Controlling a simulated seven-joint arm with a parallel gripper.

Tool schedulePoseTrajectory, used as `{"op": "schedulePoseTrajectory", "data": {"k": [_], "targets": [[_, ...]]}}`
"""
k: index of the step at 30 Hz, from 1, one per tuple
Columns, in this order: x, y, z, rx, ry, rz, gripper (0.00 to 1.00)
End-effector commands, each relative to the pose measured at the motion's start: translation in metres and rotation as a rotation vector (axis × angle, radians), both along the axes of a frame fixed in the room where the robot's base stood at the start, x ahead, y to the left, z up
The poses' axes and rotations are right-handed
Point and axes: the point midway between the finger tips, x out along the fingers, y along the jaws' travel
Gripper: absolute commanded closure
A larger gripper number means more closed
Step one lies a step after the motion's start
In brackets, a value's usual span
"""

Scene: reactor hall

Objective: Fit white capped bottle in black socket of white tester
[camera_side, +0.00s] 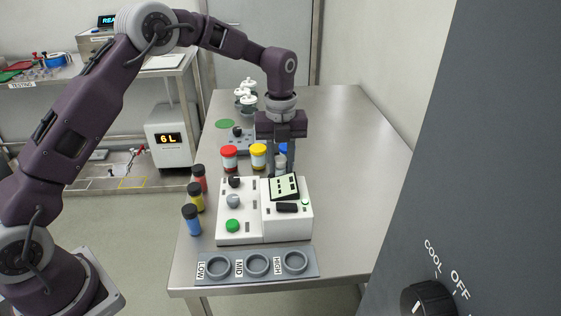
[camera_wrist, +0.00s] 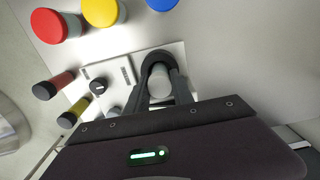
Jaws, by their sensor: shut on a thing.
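The white tester (camera_side: 240,237) stands near the front of the metal table, with a tilted display, knobs and a green button. It also shows in the wrist view (camera_wrist: 116,76). My gripper (camera_side: 278,168) points down at the tester's far side, behind the display. In the wrist view my gripper (camera_wrist: 162,80) is shut on the white capped bottle (camera_wrist: 160,83), one finger on each side of its cap. The black socket (camera_wrist: 157,57) shows as a dark ring just beyond the cap, partly covered by it. I cannot tell whether the bottle is inside the socket or above it.
Red-capped (camera_side: 229,152), yellow-capped (camera_side: 258,150) and blue-capped (camera_wrist: 162,4) jars stand close behind the tester. Dark-capped coloured bottles (camera_side: 196,198) line its left. A grey LOW/MID/HIGH rack (camera_side: 237,277) lies in front. The table's right side is clear.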

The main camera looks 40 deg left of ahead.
Motion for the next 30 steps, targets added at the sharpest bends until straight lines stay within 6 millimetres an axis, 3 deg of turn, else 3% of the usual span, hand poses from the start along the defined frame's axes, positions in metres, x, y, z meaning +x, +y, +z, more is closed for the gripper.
{"op": "schedulePoseTrajectory", "data": {"k": [30], "targets": [[-0.0001, 0.0001, -0.0070, 0.001, 0.001, 0.000, 1.00]]}}
